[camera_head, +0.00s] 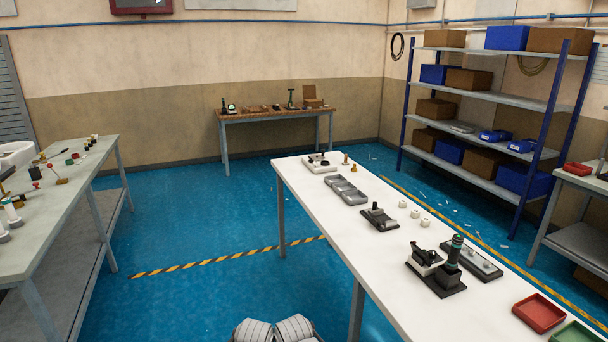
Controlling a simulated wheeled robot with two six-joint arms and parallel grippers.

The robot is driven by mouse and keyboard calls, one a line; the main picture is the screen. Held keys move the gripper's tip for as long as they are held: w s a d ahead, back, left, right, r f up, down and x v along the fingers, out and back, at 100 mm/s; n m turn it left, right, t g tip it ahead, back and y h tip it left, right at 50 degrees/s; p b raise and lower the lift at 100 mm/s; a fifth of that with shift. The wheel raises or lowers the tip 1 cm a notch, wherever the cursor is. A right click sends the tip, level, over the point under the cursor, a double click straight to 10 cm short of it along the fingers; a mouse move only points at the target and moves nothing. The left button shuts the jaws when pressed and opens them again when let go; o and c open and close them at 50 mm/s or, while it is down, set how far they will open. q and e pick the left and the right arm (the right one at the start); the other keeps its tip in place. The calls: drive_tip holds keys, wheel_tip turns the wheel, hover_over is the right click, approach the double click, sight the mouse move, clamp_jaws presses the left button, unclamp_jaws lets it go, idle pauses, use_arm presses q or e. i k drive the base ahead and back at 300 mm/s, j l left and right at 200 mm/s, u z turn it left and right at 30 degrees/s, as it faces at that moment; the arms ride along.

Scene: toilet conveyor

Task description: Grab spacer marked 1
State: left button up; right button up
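Three small white ring-like pieces (415,213), which look like spacers, stand in a loose row on the long white table. They are near its right edge, beside a black fixture (379,217). Any number marks on them are too small to read, so I cannot tell which is marked 1. Neither of my grippers is in the head view.
The white table (345,240) also bears grey trays (346,190), a black-and-white device with a dark upright cylinder (453,252), a grey plate (472,262) and a red tray (539,313). A bench (80,205) stands left, shelves (480,110) right. Blue floor between is open.

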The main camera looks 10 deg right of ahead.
sight(415, 214)
drive_tip(key=i+z, duration=0.65)
drive_tip(key=i+l+z, duration=0.2)
drive_tip(key=i, duration=0.15)
drive_tip(key=i+z, duration=0.2)
drive_tip(key=i, duration=0.15)
